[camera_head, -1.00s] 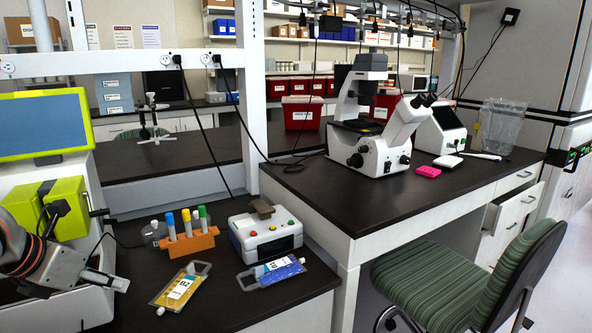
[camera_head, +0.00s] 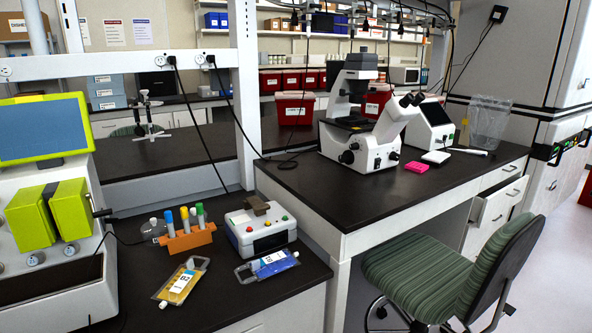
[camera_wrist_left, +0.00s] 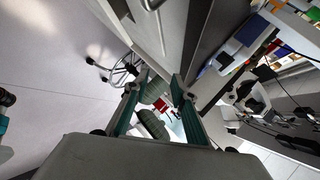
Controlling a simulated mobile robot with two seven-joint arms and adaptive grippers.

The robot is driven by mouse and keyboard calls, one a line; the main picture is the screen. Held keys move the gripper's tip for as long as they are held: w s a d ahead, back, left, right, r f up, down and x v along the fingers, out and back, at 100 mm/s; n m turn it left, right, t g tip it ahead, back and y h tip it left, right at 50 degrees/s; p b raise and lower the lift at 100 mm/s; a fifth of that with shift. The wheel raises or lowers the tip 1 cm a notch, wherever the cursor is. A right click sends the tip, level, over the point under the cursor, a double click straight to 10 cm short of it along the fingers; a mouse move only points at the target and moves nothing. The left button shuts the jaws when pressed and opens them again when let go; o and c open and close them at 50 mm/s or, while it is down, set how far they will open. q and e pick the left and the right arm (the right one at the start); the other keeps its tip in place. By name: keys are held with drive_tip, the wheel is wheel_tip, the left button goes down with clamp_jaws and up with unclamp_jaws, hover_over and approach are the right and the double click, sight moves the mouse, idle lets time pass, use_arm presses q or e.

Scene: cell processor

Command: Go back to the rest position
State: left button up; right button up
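In the left wrist view my left gripper (camera_wrist_left: 153,84) shows its two fingers apart with a gap between them. Nothing is held in the gap; the floor and distant chair parts show through it. No gripper or arm shows in the head view. In the head view the cell processor (camera_head: 12,220), white with lime-green parts and a screen, stands at the left. A yellow bag (camera_head: 181,283) and a blue bag (camera_head: 275,264) lie flat on the black bench (camera_head: 225,304).
An orange rack (camera_head: 187,241) with several capped tubes stands beside a white device with coloured buttons (camera_head: 259,231). A microscope (camera_head: 360,140) stands on the farther bench. A green striped chair (camera_head: 445,260) stands at the right. Floor is open beyond it.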

use_arm(q)
drive_tip(key=s+f+n+y+p, duration=0.1)
drive_tip(key=s+f+n, duration=0.6)
drive_tip(key=s, duration=0.2)
drive_tip(key=s+f+n+y+p, duration=0.1)
drive_tip(key=s+f+n+y, duration=0.1)
drive_tip(key=s+f+n, duration=0.4)
drive_tip(key=s+n, duration=0.2)
drive_tip(key=s, duration=0.2)
drive_tip(key=shift+s+f+t, duration=0.3)
drive_tip(key=shift+f, duration=0.1)
